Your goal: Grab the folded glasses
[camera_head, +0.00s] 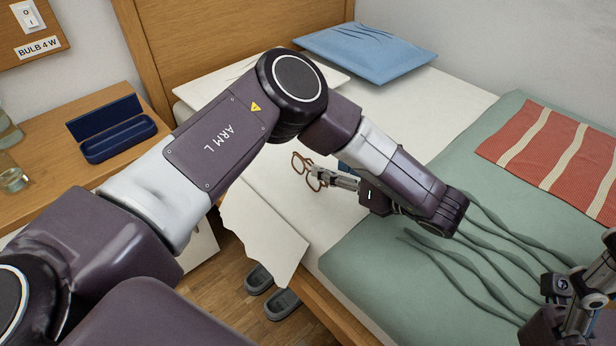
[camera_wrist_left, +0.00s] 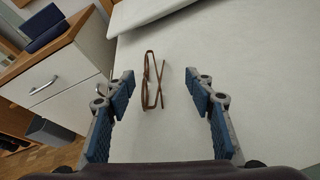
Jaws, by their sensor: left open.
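The brown-framed glasses (camera_head: 308,171) lie on the white bed sheet in the head view, partly hidden by my left gripper (camera_head: 328,178). In the left wrist view the glasses (camera_wrist_left: 146,78) lie ahead of the left gripper (camera_wrist_left: 164,82), in the gap between its two blue-padded fingers and closer to the left finger. The left gripper is open and empty, with its fingers pointing toward the glasses. Whether it touches the sheet is not clear. My right gripper (camera_head: 582,290) shows only in part at the lower right of the head view, away from the glasses.
An open, empty-looking blue case (camera_head: 120,143) sits on the wooden nightstand (camera_head: 45,200) beside glass jars (camera_head: 13,178). A blue pillow (camera_head: 365,52), a green blanket (camera_head: 375,265) and a red striped throw (camera_head: 545,155) cover parts of the bed. Grey slippers (camera_head: 283,303) are on the floor.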

